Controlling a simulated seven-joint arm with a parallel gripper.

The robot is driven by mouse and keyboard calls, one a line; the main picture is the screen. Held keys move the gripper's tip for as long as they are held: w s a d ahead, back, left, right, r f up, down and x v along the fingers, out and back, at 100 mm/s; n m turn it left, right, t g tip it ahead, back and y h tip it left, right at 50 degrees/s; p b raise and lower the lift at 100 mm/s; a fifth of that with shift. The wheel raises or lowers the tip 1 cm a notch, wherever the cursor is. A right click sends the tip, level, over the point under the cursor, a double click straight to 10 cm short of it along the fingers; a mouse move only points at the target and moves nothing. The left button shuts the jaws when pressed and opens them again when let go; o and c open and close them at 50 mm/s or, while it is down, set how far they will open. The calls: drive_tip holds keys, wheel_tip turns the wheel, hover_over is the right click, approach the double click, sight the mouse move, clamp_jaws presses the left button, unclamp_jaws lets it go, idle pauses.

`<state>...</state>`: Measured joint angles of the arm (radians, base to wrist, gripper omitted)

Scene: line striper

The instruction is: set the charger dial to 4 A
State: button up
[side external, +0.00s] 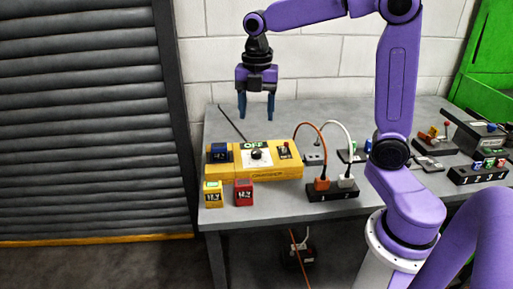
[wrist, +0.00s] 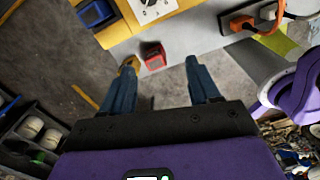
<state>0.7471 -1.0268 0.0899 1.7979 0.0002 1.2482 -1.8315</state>
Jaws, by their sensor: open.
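The yellow charger (side external: 272,174) stands on the grey table. Its black round dial (side external: 257,154) sits on a white panel under a green display that seems to read OFF; the dial's pointer is too small to make out. In the wrist view the yellow charger (wrist: 188,4) and its white panel (wrist: 158,12) show at the top edge, cut off. My gripper (side external: 257,117) hangs above the charger, fingers pointing down, open and empty, apart from the dial. Its two blue fingers also show in the wrist view (wrist: 162,68).
A yellow battery (side external: 213,194) and a red battery (side external: 244,192) stand before the charger. A blue block (side external: 219,152) sits at its left end, a small switch (side external: 285,151) at its right. A power strip (side external: 332,192) with orange and white cables stands right.

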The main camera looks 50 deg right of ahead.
sight(257, 151)
drive_tip(key=w+d+r+n, duration=0.1)
drive_tip(key=w+d+n, duration=0.2)
drive_tip(key=w+d, duration=0.15)
drive_tip(key=f, duration=1.1)
drive_tip(key=d+f, duration=0.1)
drive_tip(key=f, duration=0.5)
drive_tip(key=shift+s+f, duration=0.1)
drive_tip(key=shift+s, duration=0.05)
drive_tip(key=c, duration=1)
